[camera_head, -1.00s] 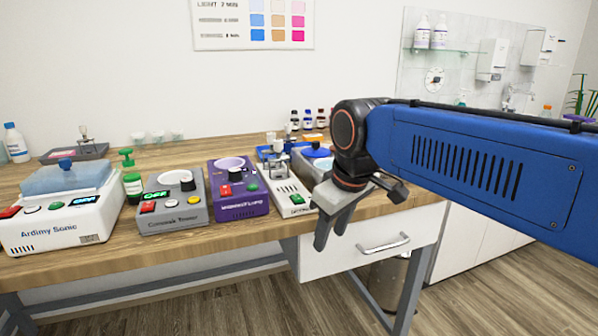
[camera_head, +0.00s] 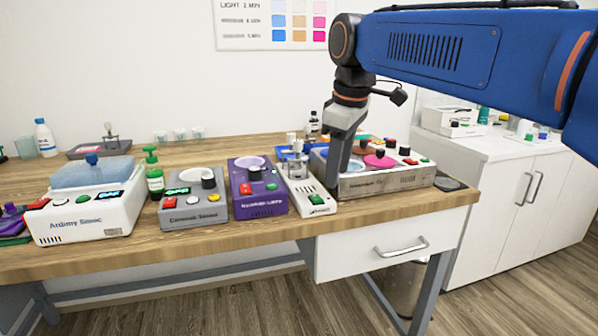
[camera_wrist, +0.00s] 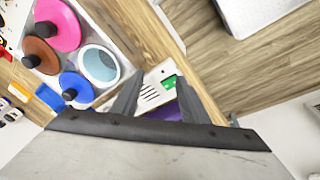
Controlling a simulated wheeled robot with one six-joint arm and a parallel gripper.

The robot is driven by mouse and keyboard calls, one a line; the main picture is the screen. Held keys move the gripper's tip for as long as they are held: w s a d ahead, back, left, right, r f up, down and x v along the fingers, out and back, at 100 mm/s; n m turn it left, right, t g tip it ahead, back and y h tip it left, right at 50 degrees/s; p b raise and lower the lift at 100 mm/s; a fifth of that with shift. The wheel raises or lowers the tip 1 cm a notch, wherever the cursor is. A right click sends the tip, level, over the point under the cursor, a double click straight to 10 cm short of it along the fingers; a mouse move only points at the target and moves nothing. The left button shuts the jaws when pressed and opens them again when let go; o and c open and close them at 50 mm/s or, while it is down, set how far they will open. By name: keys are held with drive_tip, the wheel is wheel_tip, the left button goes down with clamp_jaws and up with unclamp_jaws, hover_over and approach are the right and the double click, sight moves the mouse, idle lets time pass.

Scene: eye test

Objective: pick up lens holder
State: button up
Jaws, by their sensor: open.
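My gripper (camera_head: 335,180) points down, open and empty, over the front of the desk. In the head view it stands in front of the left end of a metal box, beside a narrow white device (camera_head: 318,204) with a green button. In the wrist view the fingers (camera_wrist: 157,100) are apart, with the white device (camera_wrist: 153,96) and a purple patch seen between them. I cannot tell for sure which thing is the lens holder. A small clear and metallic piece (camera_head: 296,168) sits on the back of the white device. The fingertips' height above the desk is unclear.
The metal box (camera_head: 385,184) holds pink (camera_wrist: 62,24), brown (camera_wrist: 40,56) and blue (camera_wrist: 76,86) lids and one open round well (camera_wrist: 99,66). Purple (camera_head: 258,205), grey (camera_head: 192,213) and white-blue (camera_head: 88,220) devices stand left. The desk behind them is partly clear.

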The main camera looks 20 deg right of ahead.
sight(299, 141)
drive_tip(key=w+a+r+n+g, duration=0.1)
drive_tip(key=w+a+r+n, duration=0.1)
drive_tip(key=w+r+n, duration=0.45)
drive_tip(key=w+a+r+n+g, duration=0.1)
drive_tip(key=w+a+r+n, duration=0.15)
drive_tip(key=w+r, duration=0.6)
drive_tip(key=f, duration=0.9)
drive_tip(key=w+f, duration=0.1)
drive_tip(key=f, duration=0.3)
drive_tip(key=shift+d+f, duration=0.2)
drive_tip(key=shift+d, duration=0.15)
drive_tip(key=shift+w+a+f, duration=0.1)
drive_tip(key=shift+w+f, duration=0.05)
drive_tip(key=shift+f, duration=2.6)
clamp_jaws()
